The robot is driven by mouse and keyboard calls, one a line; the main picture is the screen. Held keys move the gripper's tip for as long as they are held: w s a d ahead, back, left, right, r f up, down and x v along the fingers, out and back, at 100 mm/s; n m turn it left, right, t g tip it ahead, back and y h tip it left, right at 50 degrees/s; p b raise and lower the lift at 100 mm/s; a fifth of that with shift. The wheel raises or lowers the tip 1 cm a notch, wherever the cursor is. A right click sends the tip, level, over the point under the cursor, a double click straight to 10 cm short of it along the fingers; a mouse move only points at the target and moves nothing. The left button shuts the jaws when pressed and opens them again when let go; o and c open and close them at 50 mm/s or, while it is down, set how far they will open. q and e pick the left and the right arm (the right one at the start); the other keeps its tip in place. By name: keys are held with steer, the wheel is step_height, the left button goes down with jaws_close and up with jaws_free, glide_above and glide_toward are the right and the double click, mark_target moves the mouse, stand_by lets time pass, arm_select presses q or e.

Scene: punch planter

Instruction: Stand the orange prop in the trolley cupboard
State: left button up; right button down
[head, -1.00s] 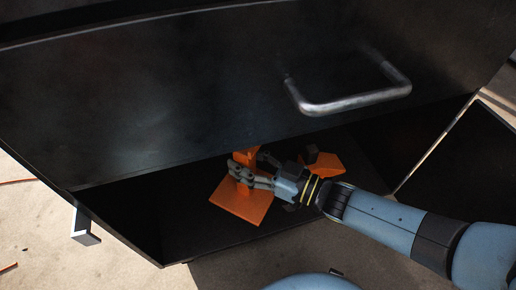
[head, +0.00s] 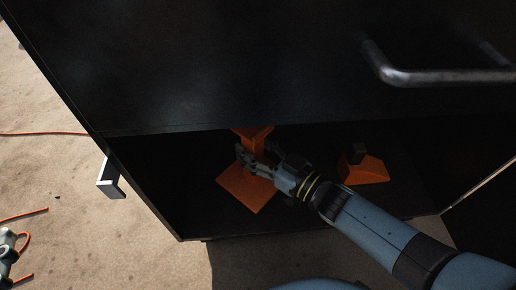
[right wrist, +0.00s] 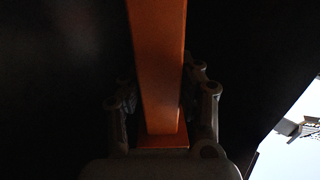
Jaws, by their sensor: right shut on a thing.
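The orange prop (head: 246,189) has a square base plate, a post and a wider top. It is inside the dark trolley cupboard (head: 215,223), near the left part of its opening, and looks roughly upright. I cannot tell whether its base touches the cupboard floor. My right gripper (head: 251,160) reaches in from the lower right and is shut on the post. In the right wrist view the orange post (right wrist: 158,65) stands between the two fingers (right wrist: 157,108). The top of the prop is partly hidden by the cupboard's upper edge.
A second orange piece (head: 363,169) with a dark block on it sits inside the cupboard, right of my gripper. A metal handle (head: 435,75) sticks out above. A metal bracket (head: 111,180) is at the left edge. Orange cables (head: 45,133) lie on the floor at left.

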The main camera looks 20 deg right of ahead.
step_height(320, 180, down, 2)
steer(key=shift+b, duration=0.95)
steer(key=shift+f+b, duration=0.65)
steer(key=shift+f, duration=0.1)
arm_select(q)
step_height(320, 180, up, 20)
steer(key=w+d+m+t+h, duration=0.2)
steer(key=m+t+h, duration=0.2)
steer(key=t, duration=0.5)
steer(key=shift+d+r+h, duration=0.15)
steer(key=shift+d+h, duration=0.05)
steer(key=shift+h, duration=0.8)
arm_select(e)
steer(key=shift+w, duration=0.1)
arm_select(q)
steer(key=shift+r, duration=0.1)
arm_select(e)
steer(key=shift+f, duration=0.1)
steer(key=c, duration=0.9)
jaws_free()
steer(key=shift+f, duration=0.1)
arm_select(q)
steer(key=shift+s+r+t, duration=0.1)
steer(key=shift+t, duration=0.2)
